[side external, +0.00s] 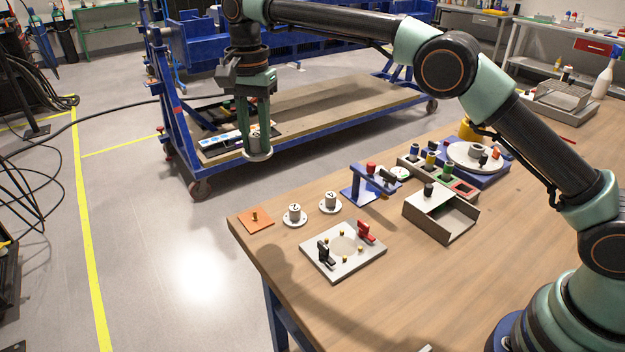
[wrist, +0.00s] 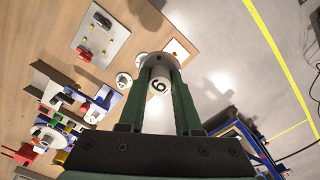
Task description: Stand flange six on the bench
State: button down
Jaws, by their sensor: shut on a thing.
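Flange six (wrist: 159,86), a pale piece with a round flange and a hub end marked 6, is between the fingers of my gripper (wrist: 160,80). In the side view my gripper (side external: 257,140) points down, shut on it, and the pale flange disc (side external: 258,156) shows below the fingertips. It hangs in the air, clear of the wooden bench (side external: 400,290), near the bench's far left corner. The fingers hide part of its hub.
Two similar flanges (side external: 294,215) (side external: 330,203) stand upright on the bench, beside an orange pinned plate (side external: 255,221). A grey clamp plate (side external: 342,252), blue stand (side external: 372,185), open box (side external: 441,216) and round turntable (side external: 475,155) occupy more room. The front bench area is clear.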

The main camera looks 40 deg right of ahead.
jog(key=shift+w+a+f, duration=0.2)
jog(key=shift+a, duration=0.2)
jog(key=shift+f, duration=0.25)
notch_tip(320, 180, down, 20)
jog(key=shift+r, duration=0.25)
jog(key=shift+f, duration=0.2)
jog(key=c, duration=0.6)
grip_release()
